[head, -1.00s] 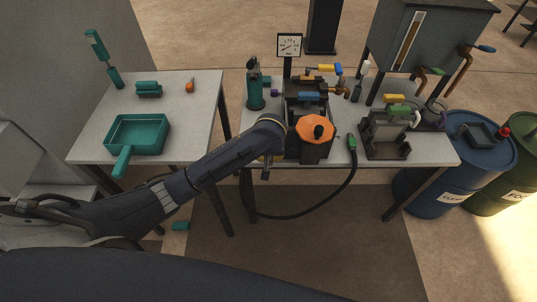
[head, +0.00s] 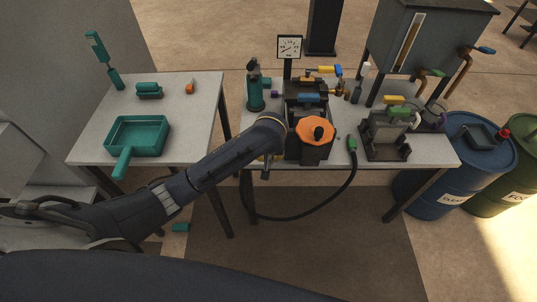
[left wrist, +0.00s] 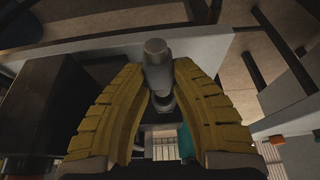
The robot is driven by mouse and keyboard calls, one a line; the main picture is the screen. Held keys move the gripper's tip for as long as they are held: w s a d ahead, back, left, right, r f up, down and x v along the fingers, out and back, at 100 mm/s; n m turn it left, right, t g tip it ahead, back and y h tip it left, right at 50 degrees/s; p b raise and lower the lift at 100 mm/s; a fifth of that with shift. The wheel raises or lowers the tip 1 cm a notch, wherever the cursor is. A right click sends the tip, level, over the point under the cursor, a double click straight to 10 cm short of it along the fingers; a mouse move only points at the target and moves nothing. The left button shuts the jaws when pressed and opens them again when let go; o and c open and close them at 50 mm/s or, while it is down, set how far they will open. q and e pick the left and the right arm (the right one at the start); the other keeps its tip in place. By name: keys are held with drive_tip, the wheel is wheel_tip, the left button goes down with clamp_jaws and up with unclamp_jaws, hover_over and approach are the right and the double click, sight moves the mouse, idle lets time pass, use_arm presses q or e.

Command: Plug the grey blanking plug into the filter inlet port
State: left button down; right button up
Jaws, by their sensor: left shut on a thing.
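My left arm reaches in from the left to the near left side of the dark press with the orange round knob (head: 315,130). In the head view the plug is hidden by the arm. I cannot make out the filter inlet port for certain. My right gripper is not in view.
The press bench carries a green bottle (head: 255,90), a gauge (head: 289,47), valves with coloured handles and a hose with a green connector (head: 352,144). A green tray (head: 137,134) is on the left table (head: 190,120). Blue (head: 455,165) and green drums stand at the right.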

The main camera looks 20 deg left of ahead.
use_arm(q)
drive_tip(key=shift+w, duration=0.3)
idle(0.4)
drive_tip(key=shift+w+a, duration=0.25)
drive_tip(key=shift+w, duration=0.45)
drive_tip(key=shift+w+a, duration=0.25)
drive_tip(key=shift+w, duration=0.5)
idle(0.9)
